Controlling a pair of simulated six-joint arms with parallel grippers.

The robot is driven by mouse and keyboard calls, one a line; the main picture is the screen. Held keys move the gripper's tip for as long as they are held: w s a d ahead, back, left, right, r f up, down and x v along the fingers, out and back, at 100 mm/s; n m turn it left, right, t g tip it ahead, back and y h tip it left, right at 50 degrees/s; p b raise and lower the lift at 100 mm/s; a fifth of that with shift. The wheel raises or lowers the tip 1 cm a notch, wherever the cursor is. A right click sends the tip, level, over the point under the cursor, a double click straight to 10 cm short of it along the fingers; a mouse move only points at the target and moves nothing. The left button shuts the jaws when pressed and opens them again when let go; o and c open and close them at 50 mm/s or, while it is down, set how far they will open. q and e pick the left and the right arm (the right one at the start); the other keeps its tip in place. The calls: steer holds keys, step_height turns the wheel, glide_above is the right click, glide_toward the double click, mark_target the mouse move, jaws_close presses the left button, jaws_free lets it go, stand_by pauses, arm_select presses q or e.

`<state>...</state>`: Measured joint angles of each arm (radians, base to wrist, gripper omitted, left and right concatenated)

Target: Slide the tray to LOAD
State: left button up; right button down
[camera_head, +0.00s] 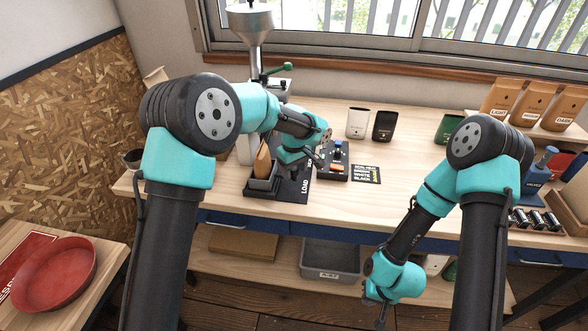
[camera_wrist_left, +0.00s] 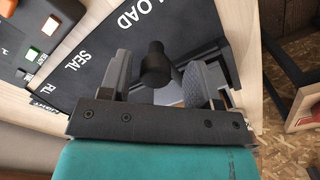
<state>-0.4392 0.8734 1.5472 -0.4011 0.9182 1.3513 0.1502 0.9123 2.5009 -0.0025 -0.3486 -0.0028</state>
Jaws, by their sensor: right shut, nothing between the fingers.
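The dark grey tray (camera_head: 262,194) sits on the black mat (camera_head: 291,195), left of the word LOAD and near the table's front edge. A brown bag (camera_head: 262,160) stands upright in it. My left gripper (camera_head: 317,160) is above the mat, right of the bag. In the left wrist view its fingers (camera_wrist_left: 162,88) are apart, with a black knob (camera_wrist_left: 156,62) showing between them. I cannot tell whether they touch the knob. The mat's words LOAD, SEAL and a partly hidden third show there. My right gripper (camera_head: 382,315) is shut and empty, low in front of the table.
A control box (camera_head: 333,168) with buttons stands right of the mat, close to my left gripper. A steel hopper machine (camera_head: 250,25) stands behind. A grey bin (camera_head: 331,262) sits below. The table's middle right is clear.

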arm_select(q)
step_height(320, 180, up, 18)
steer(key=shift+f, duration=0.25)
stand_by(0.5)
steer(key=shift+a, duration=0.1)
